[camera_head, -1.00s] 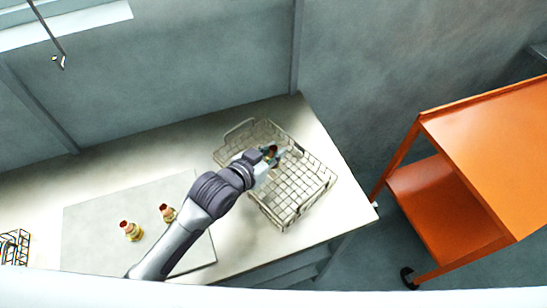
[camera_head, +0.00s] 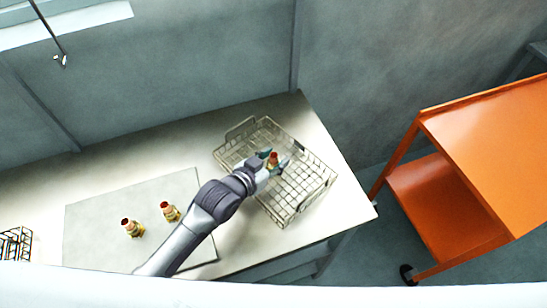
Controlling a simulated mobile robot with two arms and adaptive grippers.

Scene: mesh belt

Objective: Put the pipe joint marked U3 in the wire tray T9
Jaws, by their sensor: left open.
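A wire tray (camera_head: 318,174) stands at the right end of the table. My left gripper (camera_head: 275,160) is over the tray, its fingers spread. A brass-coloured pipe joint with a red top (camera_head: 272,159) is between the open fingertips, inside the tray's outline. I cannot tell whether it touches the tray floor or a finger. Two similar joints stand on the grey mat, a left one (camera_head: 133,229) and a right one (camera_head: 170,212). No markings on the joints or tray are readable at this size. My right gripper is not in view.
A grey mat (camera_head: 92,215) lies on the pale table (camera_head: 60,180). A dark wire basket (camera_head: 15,245) is cut off at the left edge. An orange cart (camera_head: 490,130) stands right of the table, with a gap between. A wall runs behind the table.

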